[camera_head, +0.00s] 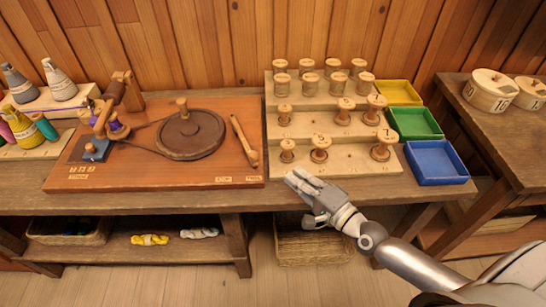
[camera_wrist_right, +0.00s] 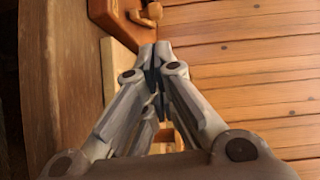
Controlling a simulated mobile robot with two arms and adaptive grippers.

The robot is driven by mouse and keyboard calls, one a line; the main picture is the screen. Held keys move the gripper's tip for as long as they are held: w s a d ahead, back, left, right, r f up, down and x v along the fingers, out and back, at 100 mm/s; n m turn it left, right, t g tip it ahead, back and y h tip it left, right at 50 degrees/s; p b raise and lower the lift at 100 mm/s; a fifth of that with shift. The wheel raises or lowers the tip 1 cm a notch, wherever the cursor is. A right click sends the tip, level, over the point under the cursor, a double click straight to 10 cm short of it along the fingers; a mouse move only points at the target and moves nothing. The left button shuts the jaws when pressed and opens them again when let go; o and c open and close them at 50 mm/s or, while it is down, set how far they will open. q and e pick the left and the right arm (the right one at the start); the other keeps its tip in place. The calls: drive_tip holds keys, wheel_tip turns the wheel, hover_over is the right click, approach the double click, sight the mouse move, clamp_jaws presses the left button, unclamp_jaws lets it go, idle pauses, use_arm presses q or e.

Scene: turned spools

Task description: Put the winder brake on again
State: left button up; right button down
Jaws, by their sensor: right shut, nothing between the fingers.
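The winder stands on a red-brown board (camera_head: 150,172) on the bench. Its round dark wheel (camera_head: 190,134) has a knob on top, and a cord runs from it to the spindle end at left. A slim wooden lever (camera_head: 244,140), apparently the brake, lies slanted right of the wheel, apart from its rim. Small labels (camera_head: 224,180) sit near the board's front right; I cannot read them surely. My right gripper (camera_head: 294,178) is shut and empty, over the bench's front edge right of the board. Its closed fingers show in the wrist view (camera_wrist_right: 154,62). My left gripper is not seen.
A pale stepped rack (camera_head: 340,157) with several wooden spools stands right of the board. Yellow (camera_head: 399,93), green (camera_head: 414,124) and blue (camera_head: 436,163) trays sit beside it. Coloured thread cones (camera_head: 60,82) stand at left. A side table (camera_head: 500,130) holds round lidded boxes.

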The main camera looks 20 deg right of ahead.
drive_tip(key=shift+w, duration=0.1)
drive_tip(key=shift+w+a, duration=0.1)
drive_tip(key=shift+w, duration=0.15)
drive_tip(key=p+x, duration=0.1)
drive_tip(key=x, duration=0.8)
drive_tip(key=shift+w+a+f, duration=0.1)
drive_tip(key=shift+w, duration=0.05)
